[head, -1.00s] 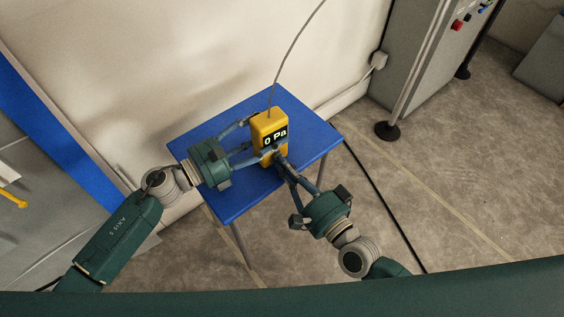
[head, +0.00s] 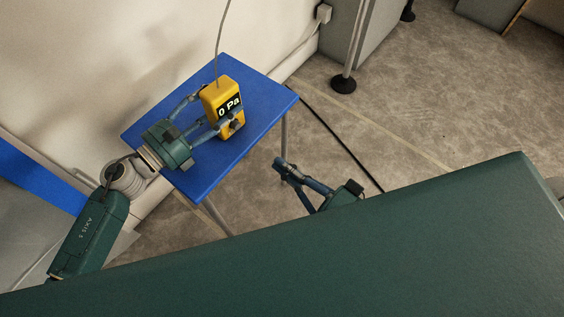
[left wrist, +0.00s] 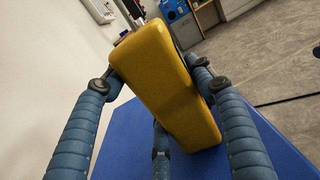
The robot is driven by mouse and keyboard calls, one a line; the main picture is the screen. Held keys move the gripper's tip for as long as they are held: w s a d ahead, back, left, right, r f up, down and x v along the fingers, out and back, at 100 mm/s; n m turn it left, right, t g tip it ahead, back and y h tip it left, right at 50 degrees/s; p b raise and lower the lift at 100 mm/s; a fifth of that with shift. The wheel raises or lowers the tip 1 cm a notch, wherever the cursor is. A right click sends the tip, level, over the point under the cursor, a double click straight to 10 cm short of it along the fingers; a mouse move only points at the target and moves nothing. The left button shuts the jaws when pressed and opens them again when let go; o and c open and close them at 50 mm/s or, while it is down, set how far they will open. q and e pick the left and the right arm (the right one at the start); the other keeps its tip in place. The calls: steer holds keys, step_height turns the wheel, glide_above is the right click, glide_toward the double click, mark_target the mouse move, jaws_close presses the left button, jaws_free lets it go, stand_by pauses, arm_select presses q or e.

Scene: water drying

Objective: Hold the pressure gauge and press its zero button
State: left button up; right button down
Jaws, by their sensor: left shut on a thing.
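The yellow pressure gauge (head: 212,92) is upright, slightly tilted in the head view, over the blue table. Its dark screen (head: 229,106) reads "0 Pa". My left gripper (head: 216,108) is shut on the gauge, with fingers on both sides. The left wrist view shows the gauge's plain yellow back (left wrist: 165,80) between the fingers. I cannot tell whether its base touches the table. My right gripper (head: 285,168) is apart from the gauge, right of the table, with its fingertips together and empty. The zero button is too small to make out clearly.
The blue table (head: 262,92) has bare room right of the gauge. A thin grey cable (head: 219,45) rises from the gauge's top. A wall stands behind, and a black cable (head: 345,147) lies on the floor. A grey cabinet (head: 372,30) stands at the back.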

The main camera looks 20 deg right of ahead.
stand_by(0.4)
arm_select(q)
steer(key=o, duration=1.4)
steer(key=shift+c, duration=0.2)
